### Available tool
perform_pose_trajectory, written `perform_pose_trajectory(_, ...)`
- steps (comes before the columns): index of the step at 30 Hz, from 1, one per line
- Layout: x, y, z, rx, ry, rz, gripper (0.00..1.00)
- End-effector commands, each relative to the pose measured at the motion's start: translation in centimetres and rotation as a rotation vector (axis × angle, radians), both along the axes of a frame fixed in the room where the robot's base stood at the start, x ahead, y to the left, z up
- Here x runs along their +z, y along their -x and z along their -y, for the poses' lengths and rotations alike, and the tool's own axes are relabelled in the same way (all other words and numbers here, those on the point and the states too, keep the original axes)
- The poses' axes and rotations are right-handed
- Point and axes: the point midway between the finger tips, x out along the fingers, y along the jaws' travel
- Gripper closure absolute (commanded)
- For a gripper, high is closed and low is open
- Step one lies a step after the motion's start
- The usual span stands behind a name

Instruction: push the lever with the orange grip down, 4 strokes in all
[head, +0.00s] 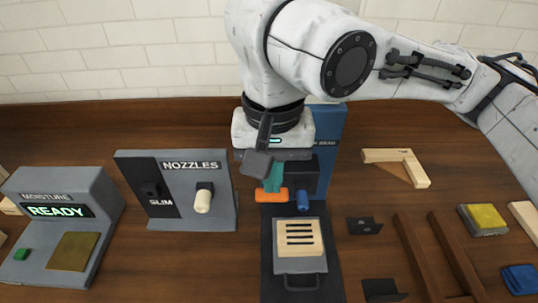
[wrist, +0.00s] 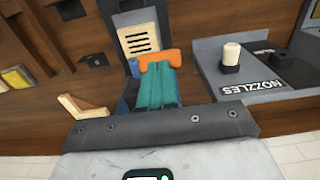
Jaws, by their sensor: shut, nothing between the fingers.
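The lever's orange grip (head: 270,194) shows in front of the blue machine (head: 330,127), at the middle of the head view. It also shows in the wrist view (wrist: 160,57), right at the fingertips. My gripper (head: 273,182) is shut and empty, its teal fingers pointing down onto the grip from above. In the wrist view my gripper (wrist: 156,68) overlaps the orange grip; whether they touch I cannot tell. The lever's arm is mostly hidden behind my gripper and wrist. A slotted wooden piece (head: 299,236) lies on the dark tray (head: 267,272) below the machine.
The nozzle stand (head: 220,212) with a white nozzle (head: 203,200) stands left of the lever. Further left, a moisture meter (head: 94,195) reads READY. To the right are black brackets (head: 364,226), wooden rails (head: 420,258), an angled wooden piece (head: 415,169) and a yellow-topped block (head: 483,218).

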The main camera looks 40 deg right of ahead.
Motion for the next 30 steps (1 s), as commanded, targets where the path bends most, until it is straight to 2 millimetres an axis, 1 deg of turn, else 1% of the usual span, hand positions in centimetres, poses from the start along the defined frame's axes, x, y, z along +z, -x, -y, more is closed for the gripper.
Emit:
perform_pose_trajectory(8, 0.3, 0.0, 0.0, 0.0, 0.001, 0.001, 1.0)
perform_pose_trajectory(30, 5.3, 0.0, 0.0, 0.0, 0.0, 0.001, 1.0)
